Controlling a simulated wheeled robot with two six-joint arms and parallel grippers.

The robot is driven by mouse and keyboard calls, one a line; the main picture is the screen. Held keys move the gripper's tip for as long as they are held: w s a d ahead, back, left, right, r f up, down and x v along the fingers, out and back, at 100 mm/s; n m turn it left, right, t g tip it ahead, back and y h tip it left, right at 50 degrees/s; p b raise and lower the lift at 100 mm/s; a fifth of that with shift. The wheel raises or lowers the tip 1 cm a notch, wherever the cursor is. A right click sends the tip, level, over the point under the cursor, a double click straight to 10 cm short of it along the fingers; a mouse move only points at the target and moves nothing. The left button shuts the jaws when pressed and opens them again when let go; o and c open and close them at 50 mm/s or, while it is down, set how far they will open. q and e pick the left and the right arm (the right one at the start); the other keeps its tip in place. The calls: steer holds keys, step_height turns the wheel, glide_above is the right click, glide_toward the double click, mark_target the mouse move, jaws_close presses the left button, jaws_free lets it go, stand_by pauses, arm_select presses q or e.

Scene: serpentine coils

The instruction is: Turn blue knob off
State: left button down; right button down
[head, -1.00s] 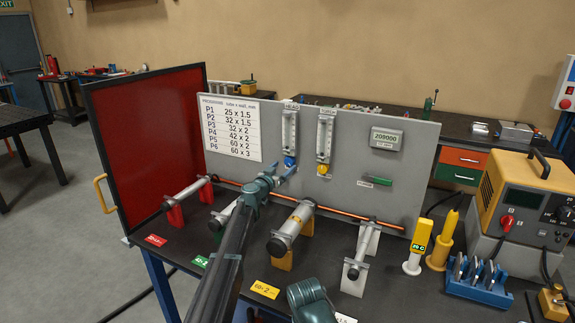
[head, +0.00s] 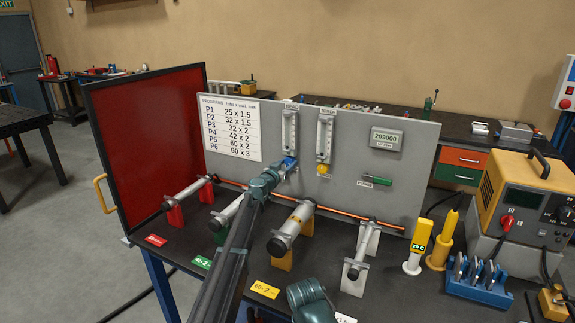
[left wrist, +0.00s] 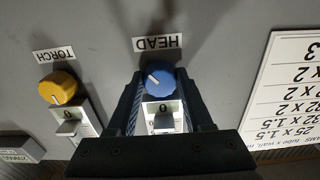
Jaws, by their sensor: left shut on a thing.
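The blue knob (left wrist: 160,84) sits on the grey panel under the HEAD label (left wrist: 157,43), which appears upside down in the left wrist view. A white pointer line on the knob slants to the upper left in that view. My left gripper (head: 287,164) reaches the panel below the left flow tube. In the left wrist view, its fingers (left wrist: 160,97) are on both sides of the knob, shut on it. In the head view the gripper mostly hides the knob.
The yellow knob (left wrist: 58,87) under the TORCH label is beside the blue one. A green handle (head: 376,181) sticks out farther right on the panel.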

arm_select(q)
steer(key=shift+n, duration=2.8)
steer(key=shift+c, duration=1.6)
jaws_free()
steer(key=shift+s, duration=0.15)
steer(key=v, duration=1.3)
steer(key=shift+s+a, duration=0.25)
steer(key=shift+c, duration=0.2)
